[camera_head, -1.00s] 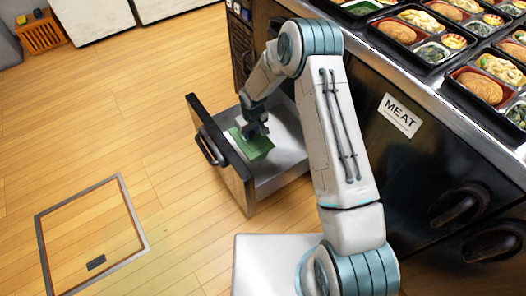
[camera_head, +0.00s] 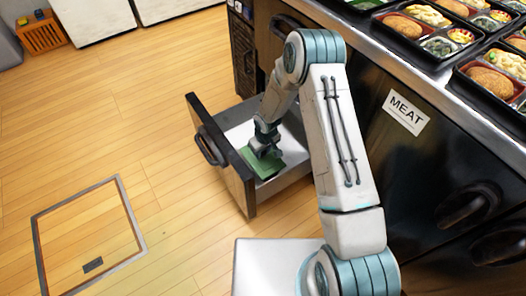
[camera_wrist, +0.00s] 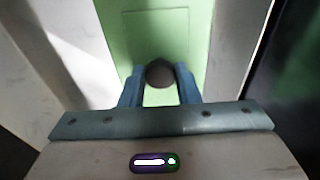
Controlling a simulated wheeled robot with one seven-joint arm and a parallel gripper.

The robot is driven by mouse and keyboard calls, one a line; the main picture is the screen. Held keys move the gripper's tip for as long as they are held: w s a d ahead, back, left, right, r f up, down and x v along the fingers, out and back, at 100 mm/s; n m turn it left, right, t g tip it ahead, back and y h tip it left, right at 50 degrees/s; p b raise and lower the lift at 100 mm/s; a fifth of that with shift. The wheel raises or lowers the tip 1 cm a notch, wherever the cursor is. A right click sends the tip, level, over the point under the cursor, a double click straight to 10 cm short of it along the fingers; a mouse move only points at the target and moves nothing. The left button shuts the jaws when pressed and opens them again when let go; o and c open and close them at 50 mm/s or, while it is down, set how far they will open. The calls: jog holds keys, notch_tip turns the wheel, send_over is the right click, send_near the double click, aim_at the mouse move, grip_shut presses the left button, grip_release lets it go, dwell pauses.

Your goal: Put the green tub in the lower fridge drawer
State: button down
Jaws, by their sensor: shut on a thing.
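The green tub (camera_head: 256,164) is inside the open lower fridge drawer (camera_head: 228,166), close behind its dark front. My gripper (camera_head: 265,151) is over the tub and shut on its dark round knob. In the wrist view, the green lid (camera_wrist: 155,40) fills the middle, and the knob (camera_wrist: 160,73) sits between the two blue-grey fingers of my gripper (camera_wrist: 160,88). Pale drawer walls show on both sides of the lid. I cannot tell whether the tub rests on the drawer floor. My gripper hides part of the tub.
The counter (camera_head: 440,82) at the right carries several bento trays (camera_head: 424,34). Below it is a dark front with a MEAT label (camera_head: 405,112). A framed floor hatch (camera_head: 88,235) lies at the left. An orange crate (camera_head: 42,35) stands far left. The wooden floor is clear.

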jog(key=shift+f+b, duration=0.55)
jog(key=shift+f, duration=0.1)
jog(key=c, duration=1.1)
grip_release()
jog(key=shift+r, duration=0.15)
jog(key=r+p, duration=0.1)
jog(key=r, duration=0.3)
jog(key=r+p, duration=0.2)
jog(key=r, duration=0.2)
jog(key=s+d+r+p, duration=0.1)
jog(key=r+p, duration=0.1)
jog(key=r, duration=0.3)
jog(key=shift+s, duration=0.1)
